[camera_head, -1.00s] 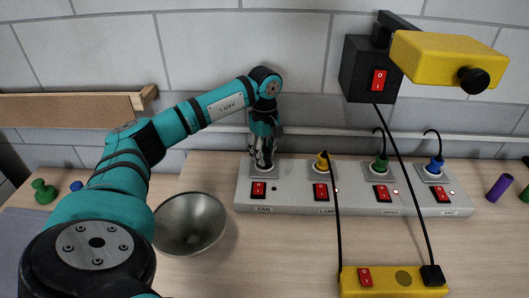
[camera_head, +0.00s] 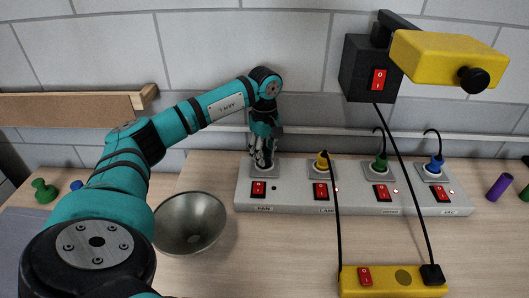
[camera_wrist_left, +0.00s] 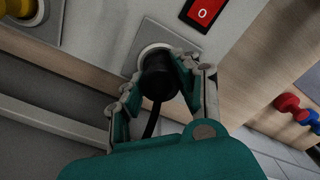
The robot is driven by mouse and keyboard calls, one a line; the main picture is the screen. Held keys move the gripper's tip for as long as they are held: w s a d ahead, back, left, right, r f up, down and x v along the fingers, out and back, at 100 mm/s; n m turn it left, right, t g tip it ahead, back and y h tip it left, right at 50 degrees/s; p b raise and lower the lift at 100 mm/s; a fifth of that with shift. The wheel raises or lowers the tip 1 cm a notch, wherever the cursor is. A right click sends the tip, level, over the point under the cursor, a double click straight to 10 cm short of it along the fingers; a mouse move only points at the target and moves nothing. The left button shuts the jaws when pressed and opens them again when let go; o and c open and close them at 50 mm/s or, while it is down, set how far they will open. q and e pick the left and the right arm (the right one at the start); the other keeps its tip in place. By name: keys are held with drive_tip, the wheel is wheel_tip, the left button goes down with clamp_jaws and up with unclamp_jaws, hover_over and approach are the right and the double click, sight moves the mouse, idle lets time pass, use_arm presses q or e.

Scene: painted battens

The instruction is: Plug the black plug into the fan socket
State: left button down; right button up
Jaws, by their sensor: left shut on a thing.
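My left gripper (camera_head: 263,158) is at the leftmost socket of the grey power strip (camera_head: 300,206), above the label FAN. In the left wrist view my left gripper (camera_wrist_left: 160,95) is shut on the black plug (camera_wrist_left: 158,80), with a finger on each side. The black plug's front end is at the round opening of the fan socket (camera_wrist_left: 148,50); I cannot tell how deep it sits. The fan socket's square plate also shows in the head view (camera_head: 265,172), partly hidden by the fingers. A black cord trails from the plug. My right gripper is not in view.
Yellow (camera_head: 322,161), green (camera_head: 381,163) and blue (camera_head: 436,164) plugs stand in the other sockets. A metal bowl (camera_head: 190,223) stands left of the strip. A yellow switch box (camera_head: 390,282) lies in front, with cords running up. A purple cylinder (camera_head: 499,187) is at the right.

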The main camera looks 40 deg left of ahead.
use_arm(q)
drive_tip(key=shift+f, duration=0.5)
drive_tip(key=c, duration=0.9)
unclamp_jaws()
wheel_tip(320, 180, up, 12)
drive_tip(key=shift+r, duration=0.1)
